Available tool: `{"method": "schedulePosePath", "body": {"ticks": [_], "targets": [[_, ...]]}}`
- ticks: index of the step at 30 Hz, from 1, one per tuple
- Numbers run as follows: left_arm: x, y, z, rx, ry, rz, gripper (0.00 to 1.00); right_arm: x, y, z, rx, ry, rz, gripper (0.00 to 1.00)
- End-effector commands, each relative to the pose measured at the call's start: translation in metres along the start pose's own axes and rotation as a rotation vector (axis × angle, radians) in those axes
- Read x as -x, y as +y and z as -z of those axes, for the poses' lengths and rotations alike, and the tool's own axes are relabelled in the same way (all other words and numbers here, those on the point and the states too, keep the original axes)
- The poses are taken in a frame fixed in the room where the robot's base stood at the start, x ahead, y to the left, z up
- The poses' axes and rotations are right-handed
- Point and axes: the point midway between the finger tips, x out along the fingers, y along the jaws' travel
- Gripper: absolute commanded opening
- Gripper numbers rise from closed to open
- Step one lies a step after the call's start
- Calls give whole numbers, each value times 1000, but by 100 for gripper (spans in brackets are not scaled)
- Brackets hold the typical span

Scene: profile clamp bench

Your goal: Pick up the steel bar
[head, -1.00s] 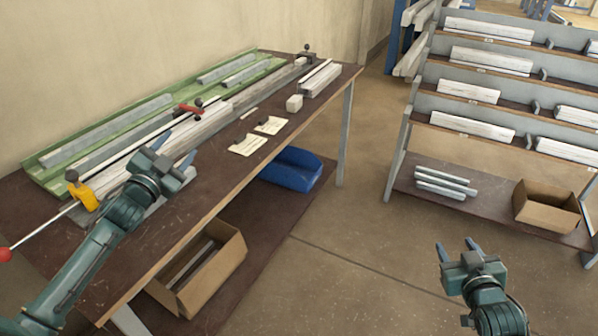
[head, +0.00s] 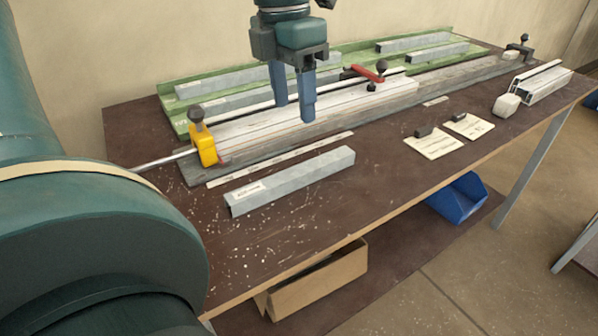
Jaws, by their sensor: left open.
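A grey square steel bar (head: 290,180) with a small white label lies on the brown bench top, in front of the clamp fixture. Similar grey bars (head: 225,80) lie in the green tray (head: 170,93) at the back. My left gripper (head: 294,112) points down with its two blue fingers apart and nothing visible between them. It shows in front of the pale clamped profile (head: 345,107), behind and above the loose bar. Whether its tips touch the profile I cannot tell. My right gripper is not in view.
A yellow clamp (head: 205,145) with a long rod stands at the fixture's left end, and a red-handled clamp (head: 366,74) at its middle. The front bench top is mostly clear.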

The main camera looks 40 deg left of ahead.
Motion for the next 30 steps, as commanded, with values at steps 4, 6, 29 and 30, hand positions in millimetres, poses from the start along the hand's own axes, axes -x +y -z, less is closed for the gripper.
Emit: {"method": "schedulePosePath", "body": {"ticks": [4,6,29,30], "targets": [[-8,1,6,-18,52,-74,53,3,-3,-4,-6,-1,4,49],[-18,2,8,-19,58,-78,53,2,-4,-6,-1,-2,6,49],[-121,8,4,-18,54,-72,53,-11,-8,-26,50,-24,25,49],[-126,8,4,-18,54,-72,53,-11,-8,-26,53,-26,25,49]]}}
